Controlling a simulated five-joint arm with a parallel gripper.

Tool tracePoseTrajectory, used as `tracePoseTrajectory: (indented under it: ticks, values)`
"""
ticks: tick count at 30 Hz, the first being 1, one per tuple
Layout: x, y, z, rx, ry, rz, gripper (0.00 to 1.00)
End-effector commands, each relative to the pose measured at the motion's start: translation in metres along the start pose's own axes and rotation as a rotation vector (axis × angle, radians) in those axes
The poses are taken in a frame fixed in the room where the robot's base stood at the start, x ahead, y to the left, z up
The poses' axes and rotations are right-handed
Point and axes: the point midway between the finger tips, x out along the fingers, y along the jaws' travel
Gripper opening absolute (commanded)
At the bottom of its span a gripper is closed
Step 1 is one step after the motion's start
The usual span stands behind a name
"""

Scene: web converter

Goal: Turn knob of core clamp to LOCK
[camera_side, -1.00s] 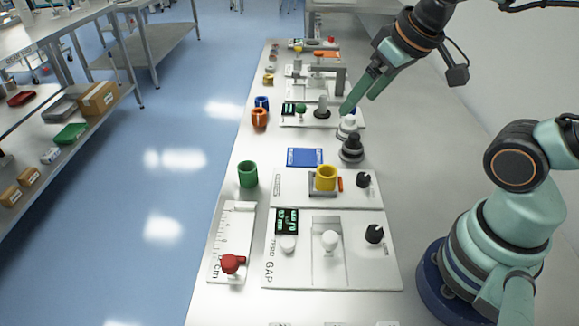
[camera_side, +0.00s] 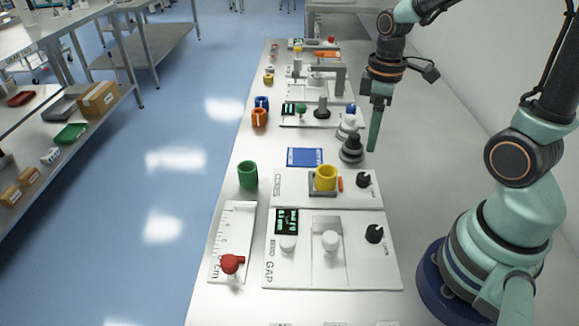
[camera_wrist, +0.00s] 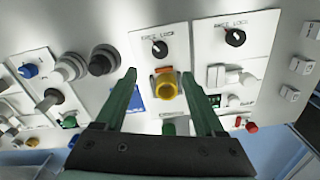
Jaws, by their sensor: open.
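The core clamp plate (camera_side: 290,185) carries a yellow ring (camera_side: 326,178), a small orange piece (camera_side: 340,184) and a black knob (camera_side: 363,180). In the wrist view the black knob (camera_wrist: 160,48) lies just beyond my fingertips, beside printed words that look like FREE and LOCK. Which way its mark points is too small to tell. The yellow ring (camera_wrist: 166,86) shows between my fingers. My gripper (camera_side: 371,150) is open and empty, pointing down behind the clamp plate; in the wrist view my gripper (camera_wrist: 159,73) has its green fingers spread apart.
The GAP plate (camera_side: 300,270) with a similar black knob (camera_side: 374,233) is nearer. A dark stepped cylinder (camera_side: 351,150) stands close left of my fingers. A blue card (camera_side: 305,157) and green ring (camera_side: 248,174) lie left. The table right of the plates is clear.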

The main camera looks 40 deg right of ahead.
Motion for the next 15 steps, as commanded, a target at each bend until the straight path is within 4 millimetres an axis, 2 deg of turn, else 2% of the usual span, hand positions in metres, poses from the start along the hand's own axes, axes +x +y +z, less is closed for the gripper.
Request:
tracePoseTrajectory:
  ticks: [5, 15]
  values:
    - [0.017, -0.001, 0.001, -0.003, -0.006, -0.006, 0.71]
    - [0.075, -0.001, 0.002, -0.002, -0.006, -0.006, 0.71]
